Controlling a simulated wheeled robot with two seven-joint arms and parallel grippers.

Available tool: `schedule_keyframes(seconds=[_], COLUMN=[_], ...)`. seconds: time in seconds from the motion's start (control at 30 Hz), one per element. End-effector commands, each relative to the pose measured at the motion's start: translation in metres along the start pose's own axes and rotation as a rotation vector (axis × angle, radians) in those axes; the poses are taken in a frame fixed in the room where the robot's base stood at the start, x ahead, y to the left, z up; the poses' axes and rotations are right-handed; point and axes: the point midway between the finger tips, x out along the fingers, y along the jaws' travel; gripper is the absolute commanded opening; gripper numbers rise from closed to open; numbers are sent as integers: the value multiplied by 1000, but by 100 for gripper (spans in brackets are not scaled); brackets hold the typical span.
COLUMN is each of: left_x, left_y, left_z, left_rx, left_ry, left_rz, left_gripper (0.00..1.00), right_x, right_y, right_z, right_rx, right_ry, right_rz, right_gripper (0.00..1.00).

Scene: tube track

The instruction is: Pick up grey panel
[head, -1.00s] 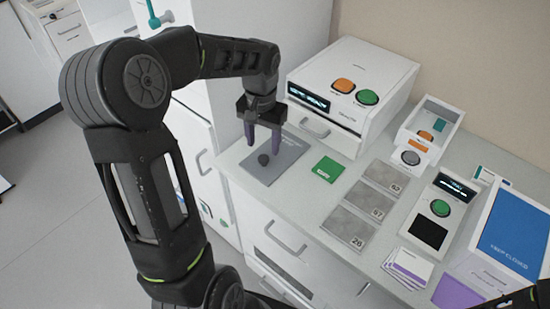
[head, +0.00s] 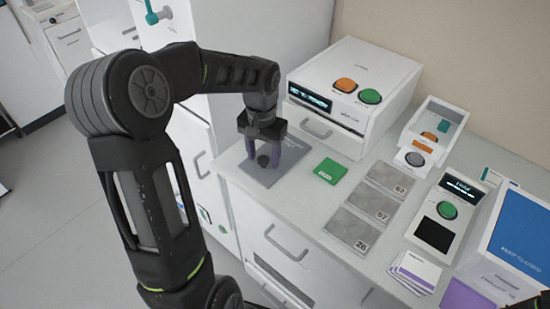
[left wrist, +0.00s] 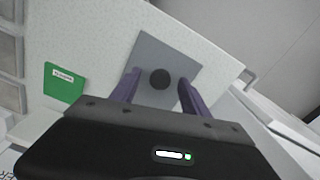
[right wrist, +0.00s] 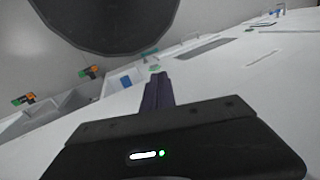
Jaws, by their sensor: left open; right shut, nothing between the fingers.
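The grey panel (head: 270,177) lies flat near the left end of the counter and has a dark round knob (head: 263,161) on it. It also shows in the left wrist view (left wrist: 178,54), with the knob (left wrist: 160,79) between the fingers. My left gripper (head: 264,158) is open and points down over the panel, its purple fingers on either side of the knob; I cannot tell whether they touch the panel. My right gripper (right wrist: 157,82) is shut and empty in the right wrist view, away from the panel.
A green card (head: 330,171) lies right of the panel, and grey numbered tiles (head: 371,215) lie beyond it. A white machine (head: 352,84) with orange and green buttons stands behind. The counter's front edge is close to the panel.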

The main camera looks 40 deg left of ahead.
Motion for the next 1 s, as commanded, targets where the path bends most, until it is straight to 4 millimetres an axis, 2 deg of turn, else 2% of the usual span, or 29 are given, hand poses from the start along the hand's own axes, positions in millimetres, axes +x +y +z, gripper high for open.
schedule_keyframes(seconds=[0.33, 1.0], left_x=[0, 0], left_y=[0, 0], left_z=[0, 0], left_rx=[0, 0], left_ry=[0, 0], left_rz=[0, 0], left_gripper=[54, 0], right_x=[0, 0], right_y=[0, 0], right_z=[0, 0], right_rx=[0, 1], right_ry=[0, 0], right_rz=[1, 1], right_gripper=[0, 0])
